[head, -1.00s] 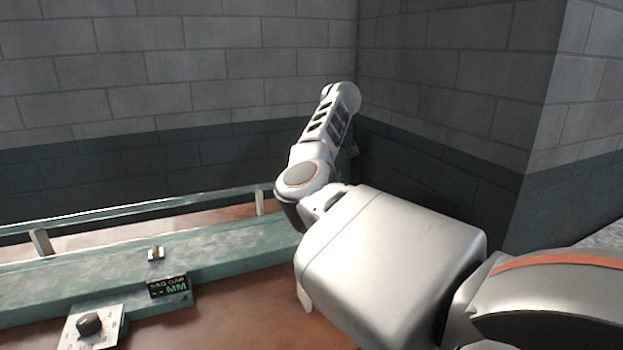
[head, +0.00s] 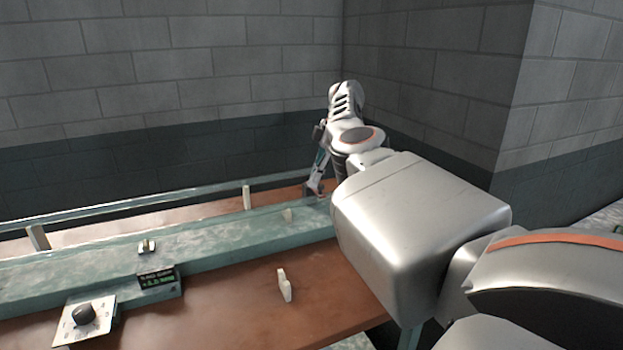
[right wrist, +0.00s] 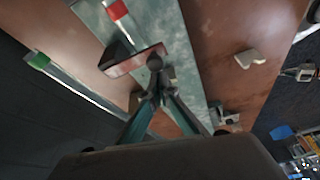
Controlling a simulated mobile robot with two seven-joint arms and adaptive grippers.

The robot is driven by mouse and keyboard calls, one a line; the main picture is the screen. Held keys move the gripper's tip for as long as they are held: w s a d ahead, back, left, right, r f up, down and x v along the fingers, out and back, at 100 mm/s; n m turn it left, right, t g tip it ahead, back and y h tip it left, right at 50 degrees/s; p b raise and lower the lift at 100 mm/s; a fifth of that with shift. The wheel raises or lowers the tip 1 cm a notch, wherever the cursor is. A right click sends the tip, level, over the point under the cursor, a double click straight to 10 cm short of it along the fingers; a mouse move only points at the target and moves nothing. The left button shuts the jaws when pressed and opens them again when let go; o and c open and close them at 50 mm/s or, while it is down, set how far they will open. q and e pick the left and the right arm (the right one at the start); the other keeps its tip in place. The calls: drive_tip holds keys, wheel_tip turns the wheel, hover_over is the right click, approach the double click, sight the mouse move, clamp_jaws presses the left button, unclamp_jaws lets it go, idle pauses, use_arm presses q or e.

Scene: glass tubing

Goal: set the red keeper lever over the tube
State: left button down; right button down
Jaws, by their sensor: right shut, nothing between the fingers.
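My right gripper (head: 314,190) points down at the far right end of the green bench beam (head: 215,238), partly hidden by my arm. In the right wrist view its fingers (right wrist: 156,84) are shut with nothing between them. Their tips are close to a dark block (right wrist: 120,58) with a pale reddish face; I cannot tell whether they touch. A small red piece (right wrist: 117,10) shows over the beam at the top; I cannot tell whether it is the keeper lever. My left gripper is not in view.
A pale upright piece (head: 285,285) stands on the brown tabletop (head: 235,315). A dial box (head: 85,318) and a small display (head: 158,278) sit at the front left. A rail on posts (head: 247,197) runs behind the beam. Block walls close off the back.

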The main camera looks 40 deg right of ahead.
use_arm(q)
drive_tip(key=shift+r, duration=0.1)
use_arm(e)
drive_tip(key=shift+s+d, duration=0.1)
drive_tip(key=shift+d, duration=0.1)
idle(0.4)
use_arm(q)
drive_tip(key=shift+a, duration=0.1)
